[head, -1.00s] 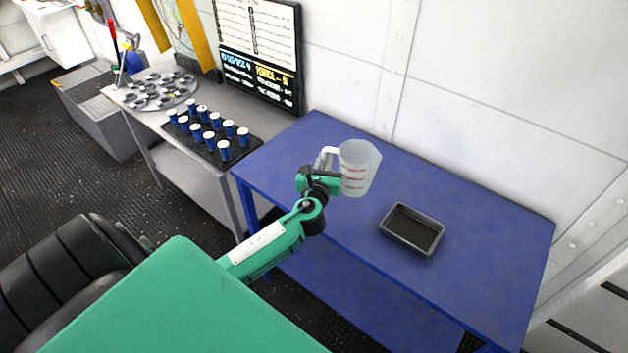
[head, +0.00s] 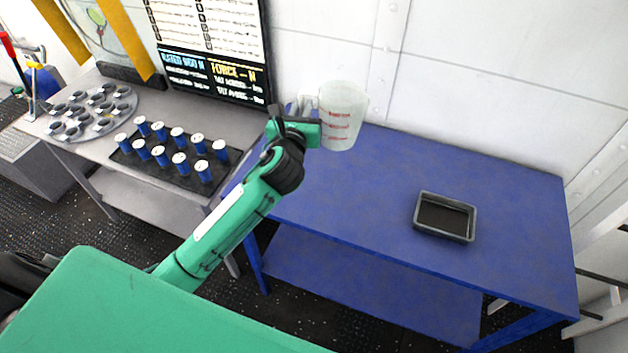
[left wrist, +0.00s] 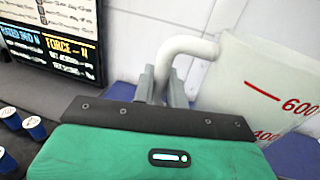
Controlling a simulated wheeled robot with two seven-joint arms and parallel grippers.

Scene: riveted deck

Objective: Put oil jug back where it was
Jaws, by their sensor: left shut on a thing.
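The oil jug (head: 343,117) is a translucent measuring jug with red marks. It is upright in the head view, over the back left part of the blue table (head: 390,180). My left gripper (head: 309,112) is shut on the jug's handle, at the jug's left side. In the left wrist view the two fingers (left wrist: 163,86) stand on either side of the white handle (left wrist: 186,46), and the jug's body (left wrist: 262,85) fills the right side. I cannot tell for sure whether the jug's base touches the table. My right gripper is not in view.
A grey-rimmed tray (head: 417,224) lies on the blue table's right half. On the grey bench at left, a black rack (head: 228,160) holds several blue cylinders, beside a round plate (head: 75,131) of small parts. A display board (head: 215,85) stands behind. The table's middle is clear.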

